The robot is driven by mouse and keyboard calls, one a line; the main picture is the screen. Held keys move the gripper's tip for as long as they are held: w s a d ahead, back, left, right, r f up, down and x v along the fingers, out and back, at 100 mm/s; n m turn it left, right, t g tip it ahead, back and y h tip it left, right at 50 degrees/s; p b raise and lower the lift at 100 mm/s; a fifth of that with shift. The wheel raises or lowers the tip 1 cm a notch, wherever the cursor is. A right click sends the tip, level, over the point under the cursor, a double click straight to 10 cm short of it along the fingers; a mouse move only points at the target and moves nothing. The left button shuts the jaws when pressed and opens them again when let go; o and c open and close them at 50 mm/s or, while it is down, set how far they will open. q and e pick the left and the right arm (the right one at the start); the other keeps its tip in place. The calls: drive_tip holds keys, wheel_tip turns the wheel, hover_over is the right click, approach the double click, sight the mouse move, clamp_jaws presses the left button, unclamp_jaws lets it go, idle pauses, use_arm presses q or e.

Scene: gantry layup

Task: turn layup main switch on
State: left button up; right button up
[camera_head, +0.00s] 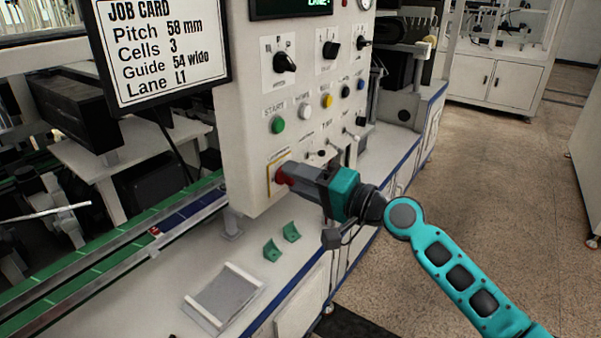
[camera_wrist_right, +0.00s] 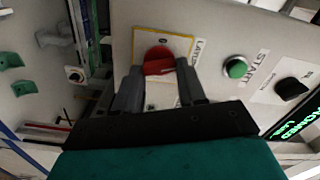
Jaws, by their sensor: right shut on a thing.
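The layup main switch (camera_head: 280,174) is a red rotary knob on a yellow-edged plate, low on the left of the white control panel. It also shows in the right wrist view as a red knob (camera_wrist_right: 158,61). My right gripper (camera_head: 287,175) reaches in from the right with its fingers at the knob. In the right wrist view the two grey fingers (camera_wrist_right: 160,78) stand on either side of the knob's near part, shut on it. The fingers hide part of the knob. My left gripper is not in view.
Above the switch are a green START button (camera_head: 278,125), a white button (camera_head: 304,111) and several black selector knobs. A job card (camera_head: 158,50) hangs at the upper left. Green brackets (camera_head: 291,232) and a grey tray (camera_head: 226,297) lie on the bench below.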

drive_tip(key=shift+m+p, duration=0.9)
drive_tip(key=shift+m, duration=1)
drive_tip(key=shift+f, duration=0.1)
drive_tip(key=o, duration=1.1)
drive_tip(key=shift+c, duration=0.2)
drive_tip(key=b+v, duration=0.1)
drive_tip(key=v, duration=1.2)
drive_tip(key=shift+b, duration=0.4)
